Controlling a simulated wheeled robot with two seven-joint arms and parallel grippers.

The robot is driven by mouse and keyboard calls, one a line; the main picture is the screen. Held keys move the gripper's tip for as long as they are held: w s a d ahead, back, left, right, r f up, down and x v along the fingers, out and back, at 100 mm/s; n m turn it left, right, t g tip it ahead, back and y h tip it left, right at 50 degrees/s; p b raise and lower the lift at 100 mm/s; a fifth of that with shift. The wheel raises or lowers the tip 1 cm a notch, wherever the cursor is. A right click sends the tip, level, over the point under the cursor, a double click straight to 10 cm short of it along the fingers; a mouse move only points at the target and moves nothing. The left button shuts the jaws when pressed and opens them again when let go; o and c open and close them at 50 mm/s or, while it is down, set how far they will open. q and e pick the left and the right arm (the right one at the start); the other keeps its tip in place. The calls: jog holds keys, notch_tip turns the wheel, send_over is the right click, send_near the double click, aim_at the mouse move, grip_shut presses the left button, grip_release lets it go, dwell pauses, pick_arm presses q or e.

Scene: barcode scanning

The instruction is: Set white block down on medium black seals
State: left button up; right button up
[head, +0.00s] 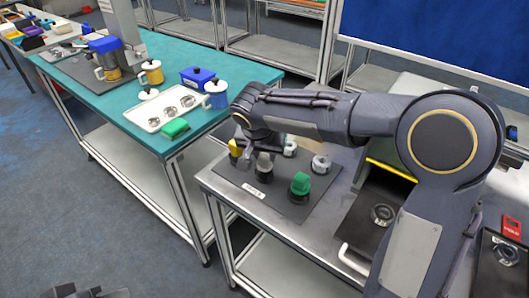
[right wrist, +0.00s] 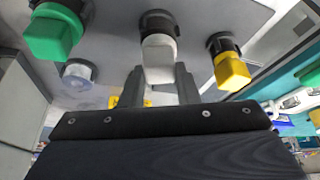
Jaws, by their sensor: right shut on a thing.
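My right gripper (head: 262,146) is over the dark mat on the near metal bench, fingers pointing down. In the right wrist view its fingers (right wrist: 160,88) are shut on the white block (right wrist: 159,60). The block's far end meets a black ring-shaped seal (right wrist: 158,22), which also shows in the head view (head: 264,171); I cannot tell whether the block's weight rests on it. A dark part at the bottom left edge of the head view may be my left gripper (head: 85,293); its fingers are unclear.
A green block (head: 300,182) and a yellow block (head: 234,147) sit on black seals either side. A teal table (head: 190,74) holds a white tray (head: 150,118), mugs and a blue box. My right arm covers the bench's back.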

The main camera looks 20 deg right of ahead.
jog(key=shift+f+b, duration=0.35)
jog(key=shift+b, duration=0.05)
jog(key=o, duration=1.4)
jog(key=shift+r+p, duration=2.65)
jog(key=shift+r, duration=1.2)
